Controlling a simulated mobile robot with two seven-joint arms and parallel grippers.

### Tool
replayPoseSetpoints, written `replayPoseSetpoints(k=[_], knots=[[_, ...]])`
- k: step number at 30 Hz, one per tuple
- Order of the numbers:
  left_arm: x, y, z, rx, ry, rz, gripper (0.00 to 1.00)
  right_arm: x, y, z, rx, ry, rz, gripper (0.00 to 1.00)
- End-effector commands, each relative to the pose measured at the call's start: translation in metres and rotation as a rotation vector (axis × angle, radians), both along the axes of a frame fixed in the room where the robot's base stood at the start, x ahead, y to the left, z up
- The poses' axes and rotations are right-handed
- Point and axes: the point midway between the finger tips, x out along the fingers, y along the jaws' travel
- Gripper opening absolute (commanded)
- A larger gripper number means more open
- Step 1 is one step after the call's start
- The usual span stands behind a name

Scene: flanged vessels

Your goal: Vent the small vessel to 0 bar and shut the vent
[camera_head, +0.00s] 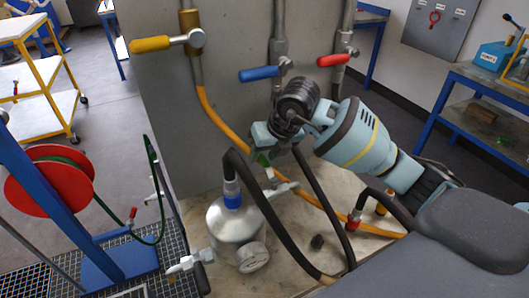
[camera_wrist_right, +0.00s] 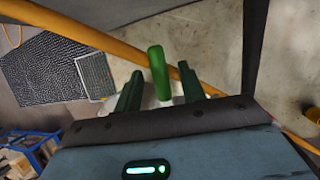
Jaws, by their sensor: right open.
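The small vessel (camera_head: 235,222) is a silver tank standing on the pale bench, with a blue collar and black hose on top. Its round gauge (camera_head: 252,257) faces front, but its reading is too small to tell. A silver side fitting (camera_head: 284,189) sticks out at its upper right. My right gripper (camera_head: 264,160) is just above this fitting, pointing down and open. In the right wrist view, a green handle (camera_wrist_right: 158,72) stands between the two dark green fingers (camera_wrist_right: 160,92), with gaps on both sides. The gripper mostly hides this handle in the head view. My left gripper is out of view.
Yellow (camera_head: 150,44), blue (camera_head: 259,73) and red (camera_head: 333,60) valve levers sit on pipes on the grey panel behind. An orange hose (camera_head: 222,125) and black hoses run close around the vessel. A red hose reel (camera_head: 55,180) stands at left.

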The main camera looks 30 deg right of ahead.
Motion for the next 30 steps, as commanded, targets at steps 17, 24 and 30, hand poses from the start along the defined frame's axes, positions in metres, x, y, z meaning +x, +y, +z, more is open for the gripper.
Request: replayPoseSetpoints(k=[17, 24, 30], knots=[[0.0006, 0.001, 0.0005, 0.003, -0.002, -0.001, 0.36, 0.0, 0.0001, 0.0007, 0.0, -0.001, 0.0, 0.0], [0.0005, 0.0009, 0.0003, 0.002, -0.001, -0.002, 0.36, 0.0009, -0.0006, 0.0007, 0.0, -0.001, -0.002, 0.0], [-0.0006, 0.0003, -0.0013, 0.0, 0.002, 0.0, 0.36, 0.0076, -0.0045, 0.0006, 0.0, -0.001, -0.019, 0.0]])
